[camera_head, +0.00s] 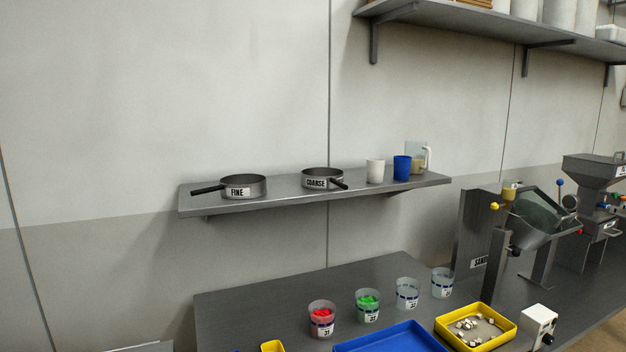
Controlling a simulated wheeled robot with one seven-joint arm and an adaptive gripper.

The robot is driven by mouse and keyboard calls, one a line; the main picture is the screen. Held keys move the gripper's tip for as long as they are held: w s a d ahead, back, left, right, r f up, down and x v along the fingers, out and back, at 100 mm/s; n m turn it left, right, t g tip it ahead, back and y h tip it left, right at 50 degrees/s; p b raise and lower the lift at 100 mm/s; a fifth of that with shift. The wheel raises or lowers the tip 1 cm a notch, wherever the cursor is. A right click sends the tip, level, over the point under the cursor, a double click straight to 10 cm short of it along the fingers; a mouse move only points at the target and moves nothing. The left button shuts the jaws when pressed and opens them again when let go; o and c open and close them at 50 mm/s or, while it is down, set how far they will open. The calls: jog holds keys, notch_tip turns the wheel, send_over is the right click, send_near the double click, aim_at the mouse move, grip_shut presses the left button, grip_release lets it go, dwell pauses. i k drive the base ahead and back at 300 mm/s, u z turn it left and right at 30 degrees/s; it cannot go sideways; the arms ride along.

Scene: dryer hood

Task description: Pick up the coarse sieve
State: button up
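The coarse sieve (318,182) is a round grey metal pan with a white label reading COARSE. It sits upright on the grey wall shelf (285,201), near its middle. Its black handle (339,184) points toward the front right. A similar sieve labelled FINE (240,190) sits to its left on the same shelf, with its black handle pointing left. The two sieves are apart. My gripper is not in view.
A white cup (375,171), a blue cup (402,168) and a clear jug (418,157) stand right of the coarse sieve. An upper shelf (450,17) hangs at the top right. Below, a workbench (260,295) holds several beakers, trays and machines.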

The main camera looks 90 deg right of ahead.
aim_at(318, 178)
jog(key=z, duration=2.9)
jog(key=i, duration=0.2)
jog(key=u, duration=0.1)
